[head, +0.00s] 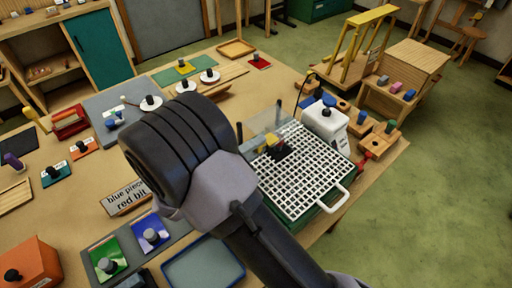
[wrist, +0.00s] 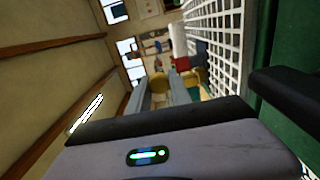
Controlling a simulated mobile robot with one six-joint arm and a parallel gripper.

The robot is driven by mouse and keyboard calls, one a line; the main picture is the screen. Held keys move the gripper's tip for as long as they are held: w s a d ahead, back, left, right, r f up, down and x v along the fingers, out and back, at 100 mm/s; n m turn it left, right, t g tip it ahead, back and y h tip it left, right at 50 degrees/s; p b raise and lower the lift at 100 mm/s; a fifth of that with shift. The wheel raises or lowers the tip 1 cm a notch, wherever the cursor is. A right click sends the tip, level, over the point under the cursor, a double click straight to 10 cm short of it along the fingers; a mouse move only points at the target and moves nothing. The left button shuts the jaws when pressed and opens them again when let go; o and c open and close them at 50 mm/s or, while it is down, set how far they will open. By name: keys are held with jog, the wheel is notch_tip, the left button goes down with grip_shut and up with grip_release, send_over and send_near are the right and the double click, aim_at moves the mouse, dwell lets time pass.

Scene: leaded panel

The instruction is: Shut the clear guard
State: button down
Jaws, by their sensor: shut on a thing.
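The clear guard (head: 264,122) is a see-through panel standing tilted up at the back left of the white grid (head: 300,170) of a bench machine. It is partly hidden behind my arm in the head view. My gripper is hidden there by my own dark arm. In the wrist view my gripper (wrist: 255,100) shows as a grey body with a green light and dark fingers, close beside the white grid (wrist: 215,40). It is shut on the guard, though the contact itself is hard to see.
A white box-shaped unit (head: 325,120) stands at the grid's back right, and a white handle (head: 340,200) sticks out in front. Small wooden blocks (head: 375,140) stand to the right. A blue-rimmed tray (head: 203,264) and a "blue piece red bit" sign (head: 126,195) lie left.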

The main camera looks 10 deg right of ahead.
jog(key=shift+f, duration=0.1)
jog(key=c, duration=1.2)
grip_release()
jog(key=p+v, duration=0.2)
jog(key=v, duration=1.5)
jog(key=shift+s+a+p, duration=0.2)
jog(key=shift+p, duration=0.1)
